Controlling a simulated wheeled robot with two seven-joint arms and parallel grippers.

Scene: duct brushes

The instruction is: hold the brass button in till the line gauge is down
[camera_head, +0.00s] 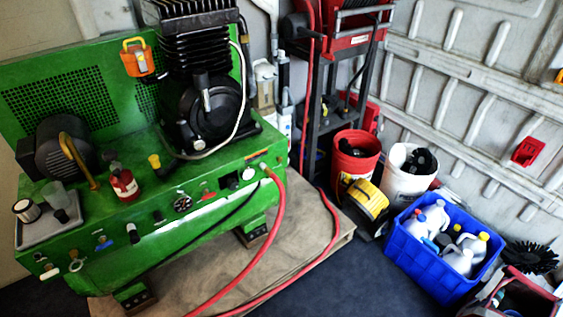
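A green compressor unit (190,232) fills the left of the head view. Its sloped front panel carries several controls. A small round dark-faced gauge (182,204) sits near the panel's middle; its needle is too small to read. A brass-coloured fitting (76,262) is low at the panel's left end; I cannot tell for certain that it is the brass button. Another small brass-coloured part shows by the red hose (277,205) at the right end. Neither of my grippers is in view, and nothing is touching the panel.
A grey tray (40,232) with cups and a red bottle (124,186) stand on the unit's top. A red hose crosses the wooden base (290,240). Buckets, a yellow reel (364,202) and a blue crate (432,272) of jugs stand right. Dark floor in front is clear.

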